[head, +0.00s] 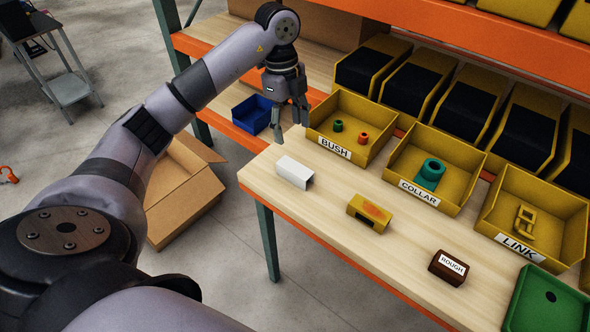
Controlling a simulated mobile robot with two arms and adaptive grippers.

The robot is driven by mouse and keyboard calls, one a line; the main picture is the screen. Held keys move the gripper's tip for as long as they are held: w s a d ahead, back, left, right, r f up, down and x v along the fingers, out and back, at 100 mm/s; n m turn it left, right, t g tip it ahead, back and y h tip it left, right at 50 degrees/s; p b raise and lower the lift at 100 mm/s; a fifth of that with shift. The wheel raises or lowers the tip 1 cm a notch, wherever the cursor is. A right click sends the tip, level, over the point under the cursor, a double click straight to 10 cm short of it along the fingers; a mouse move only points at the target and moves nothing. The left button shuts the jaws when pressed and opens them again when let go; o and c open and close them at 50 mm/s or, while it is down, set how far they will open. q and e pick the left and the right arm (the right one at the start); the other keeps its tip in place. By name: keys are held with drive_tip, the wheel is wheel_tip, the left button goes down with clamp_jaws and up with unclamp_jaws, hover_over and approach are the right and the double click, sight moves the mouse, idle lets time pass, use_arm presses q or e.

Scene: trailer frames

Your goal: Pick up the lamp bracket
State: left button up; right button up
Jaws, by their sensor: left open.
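Two bracket-like pieces lie on the wooden bench (330,205). One is a white bent piece (294,172) near the left end. The other is a yellow channel-shaped piece (369,212) with an orange patch on top, further right. No label shows which is the lamp bracket. My left gripper (291,131) points down, open and empty, behind and above the white piece, apart from it. My right gripper is not in view.
Yellow bins labelled BUSH (335,149), COLLAR (419,193) and LINK (518,247) hold small parts. A brown ROUGH block (449,268) and green tray (545,314) are at right. A blue bin (252,114) stands behind. An orange shelf beam (450,36) runs above.

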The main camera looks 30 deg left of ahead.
use_arm(q)
drive_tip(key=p, duration=0.2)
approach(295, 167)
drive_tip(key=f, duration=0.1)
drive_tip(key=d+f, duration=0.1)
drive_tip(key=f, duration=0.3)
drive_tip(key=shift+s+d+f, duration=0.1)
drive_tip(key=shift+s+d, duration=0.1)
drive_tip(key=shift+s, duration=0.2)
drive_tip(key=shift+w+f+p, duration=0.15)
drive_tip(key=shift+f+p, duration=0.3)
drive_tip(key=shift+f, duration=0.9)
drive_tip(key=shift+w+f+p, duration=0.1)
drive_tip(key=shift+f+p, duration=0.3)
drive_tip(key=shift+f, duration=0.9)
drive_tip(key=shift+c, duration=0.6)
drive_tip(key=shift+a, duration=0.1)
drive_tip(key=c, duration=1.2)
